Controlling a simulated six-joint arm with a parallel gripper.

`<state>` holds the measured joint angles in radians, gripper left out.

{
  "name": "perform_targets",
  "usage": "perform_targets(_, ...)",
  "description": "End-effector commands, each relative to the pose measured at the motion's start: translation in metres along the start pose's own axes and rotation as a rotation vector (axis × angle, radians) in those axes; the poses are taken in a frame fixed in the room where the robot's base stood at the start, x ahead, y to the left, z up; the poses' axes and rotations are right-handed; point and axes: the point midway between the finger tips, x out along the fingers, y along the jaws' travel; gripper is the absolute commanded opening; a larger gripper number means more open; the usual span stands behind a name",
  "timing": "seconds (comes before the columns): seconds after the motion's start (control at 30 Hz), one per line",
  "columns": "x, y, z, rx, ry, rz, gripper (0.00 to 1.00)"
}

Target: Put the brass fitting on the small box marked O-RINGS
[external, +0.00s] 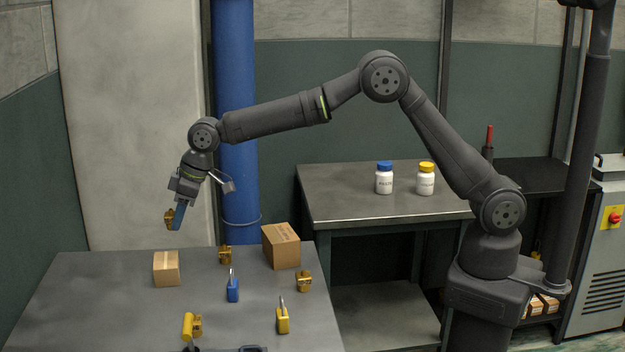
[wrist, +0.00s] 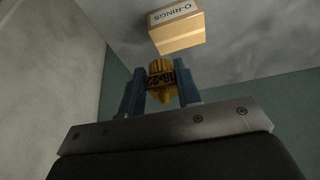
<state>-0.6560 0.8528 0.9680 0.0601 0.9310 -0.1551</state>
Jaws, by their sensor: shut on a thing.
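My gripper (external: 174,216) is raised above the left part of the grey table. Its blue fingers are shut on a brass fitting (external: 169,217), which also shows between the fingers in the wrist view (wrist: 161,80). The small O-RINGS box (wrist: 177,28) lies beyond the fingertips in the wrist view, with its label readable. In the external view, a small cardboard box (external: 167,269) stands on the table below the gripper, and its label cannot be read there. The held fitting is clear of the box and in the air.
On the table (external: 80,310) are a larger cardboard box (external: 281,246), a blue padlock (external: 232,290), a yellow padlock (external: 282,318) and other brass fittings (external: 225,255) (external: 304,282). A yellow-handled valve (external: 191,325) lies at the front. Two bottles (external: 384,180) (external: 425,180) stand on the back bench.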

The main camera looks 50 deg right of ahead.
Motion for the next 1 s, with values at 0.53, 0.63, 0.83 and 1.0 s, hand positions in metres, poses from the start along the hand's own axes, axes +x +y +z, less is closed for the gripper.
perform_targets(0.53,0.055,-0.032,-0.002,0.002,-0.002,0.001,0.05)
perform_targets(0.63,0.066,-0.032,0.002,0.002,-0.001,0.001,0.05)
perform_targets(0.83,0.067,-0.032,0.003,0.002,0.002,0.001,0.05)
perform_targets(1.0,0.07,-0.032,0.004,0.002,0.001,0.001,0.05)
